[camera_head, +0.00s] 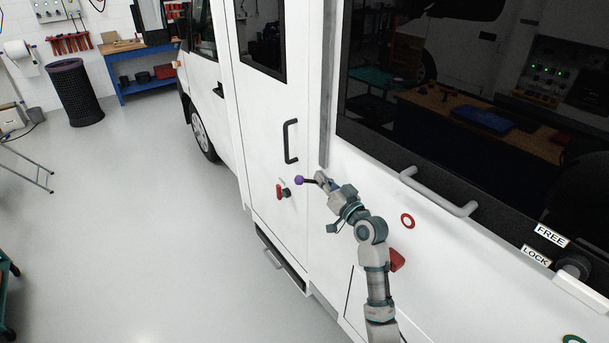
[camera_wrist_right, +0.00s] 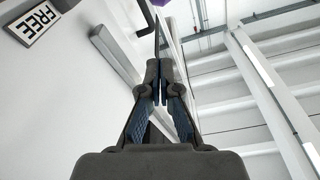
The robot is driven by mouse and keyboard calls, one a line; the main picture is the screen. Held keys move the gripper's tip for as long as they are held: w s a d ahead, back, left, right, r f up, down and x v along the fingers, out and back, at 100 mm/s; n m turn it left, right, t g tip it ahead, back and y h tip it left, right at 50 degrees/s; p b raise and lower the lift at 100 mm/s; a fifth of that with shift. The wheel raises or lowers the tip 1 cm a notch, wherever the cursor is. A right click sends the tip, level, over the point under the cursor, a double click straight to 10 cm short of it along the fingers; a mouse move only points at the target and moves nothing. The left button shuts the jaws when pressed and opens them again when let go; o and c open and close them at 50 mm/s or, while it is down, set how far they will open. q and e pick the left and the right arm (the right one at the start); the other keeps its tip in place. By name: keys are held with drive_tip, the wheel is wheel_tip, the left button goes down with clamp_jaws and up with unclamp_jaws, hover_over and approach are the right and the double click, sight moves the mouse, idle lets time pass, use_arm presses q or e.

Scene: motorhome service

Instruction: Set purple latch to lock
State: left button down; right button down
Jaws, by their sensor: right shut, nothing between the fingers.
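The purple latch has a round purple knob (camera_head: 299,180) on a dark lever, standing out from the white vehicle side near the door's right edge. The lever's base is hidden behind my right gripper. In the right wrist view the purple knob (camera_wrist_right: 160,2) shows at the top edge, beyond the fingertips. My right gripper (camera_head: 321,179) is shut and empty, just right of the knob at the lever; I cannot tell whether it touches. Its fingers (camera_wrist_right: 160,68) meet in the wrist view. A FREE label (camera_wrist_right: 34,24) appears upside down there at upper left. My left gripper is not in view.
A red-handled knob (camera_head: 280,192) and a dark door handle (camera_head: 290,141) are left of the latch. A grey grab bar (camera_head: 438,193), a red ring (camera_head: 407,221) and another FREE label (camera_head: 551,235) and LOCK label (camera_head: 536,256) are right.

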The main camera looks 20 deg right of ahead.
use_arm(q)
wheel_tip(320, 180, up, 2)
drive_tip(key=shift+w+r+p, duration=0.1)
drive_tip(key=shift+p, duration=0.85)
use_arm(e)
drive_tip(key=w+a+f, duration=0.2)
drive_tip(key=w+a, duration=0.1)
drive_tip(key=w, duration=0.3)
drive_tip(key=shift+w+a+f, duration=0.15)
drive_tip(key=shift+w+f, duration=0.05)
drive_tip(key=shift+f, duration=0.15)
